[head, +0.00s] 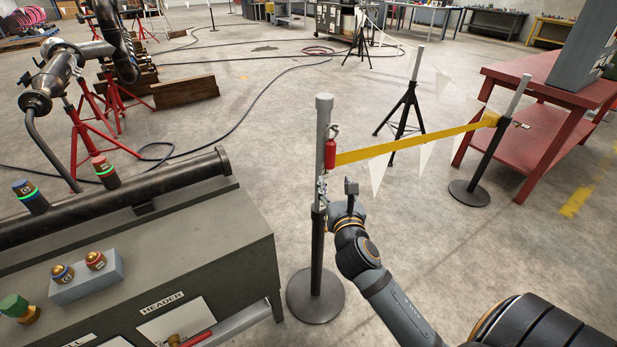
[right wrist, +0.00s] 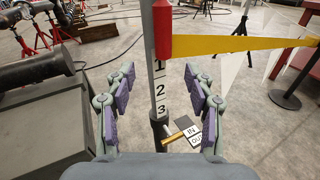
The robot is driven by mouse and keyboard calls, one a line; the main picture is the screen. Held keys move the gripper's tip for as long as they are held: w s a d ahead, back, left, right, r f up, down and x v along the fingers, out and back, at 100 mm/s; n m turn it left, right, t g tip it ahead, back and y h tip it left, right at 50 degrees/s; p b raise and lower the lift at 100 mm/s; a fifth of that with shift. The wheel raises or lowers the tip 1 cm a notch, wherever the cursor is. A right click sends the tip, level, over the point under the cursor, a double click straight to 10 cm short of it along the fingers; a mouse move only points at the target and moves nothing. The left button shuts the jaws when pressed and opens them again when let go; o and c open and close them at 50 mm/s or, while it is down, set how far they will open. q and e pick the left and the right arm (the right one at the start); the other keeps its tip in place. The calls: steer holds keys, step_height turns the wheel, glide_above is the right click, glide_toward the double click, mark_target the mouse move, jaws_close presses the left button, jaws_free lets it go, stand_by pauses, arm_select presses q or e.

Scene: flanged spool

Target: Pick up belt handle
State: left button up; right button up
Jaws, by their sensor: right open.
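The red belt handle (head: 331,153) hangs upright on the near grey post (head: 323,115), at the end of the yellow belt (head: 415,141). In the right wrist view the handle (right wrist: 164,30) shows at the top centre, in front of the post. My right gripper (head: 338,196) is open, just below the handle and beside the post. In the right wrist view my right gripper's purple-padded fingers (right wrist: 161,92) stand left and right of the post, apart from the handle. My left gripper is not in view.
The belt runs right to a second post (head: 490,143) by a red table (head: 520,120). White pennants hang along it. A grey cabinet (head: 225,240) with a black pipe (head: 120,195) stands left of the near post. IN and OUT tags (right wrist: 193,134) hang low on that post.

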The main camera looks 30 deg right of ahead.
mark_target(331, 157)
steer(key=shift+n, duration=0.4)
steer(key=w, duration=0.1)
steer(key=w+d+r, duration=0.1)
steer(key=w+r, duration=0.1)
steer(key=w, duration=0.1)
steer(key=shift+d, duration=0.4)
steer(key=shift+w+d, duration=0.1)
steer(key=shift+w, duration=0.1)
steer(key=shift+w+d, duration=0.2)
steer(key=shift+w, duration=0.05)
steer(key=x, duration=0.4)
steer(key=shift+d, duration=0.1)
steer(key=shift+w+d, duration=0.1)
steer(key=shift+w, duration=0.1)
steer(key=c, duration=1.1)
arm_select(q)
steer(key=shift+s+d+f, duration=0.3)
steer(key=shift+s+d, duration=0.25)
arm_select(e)
jaws_close()
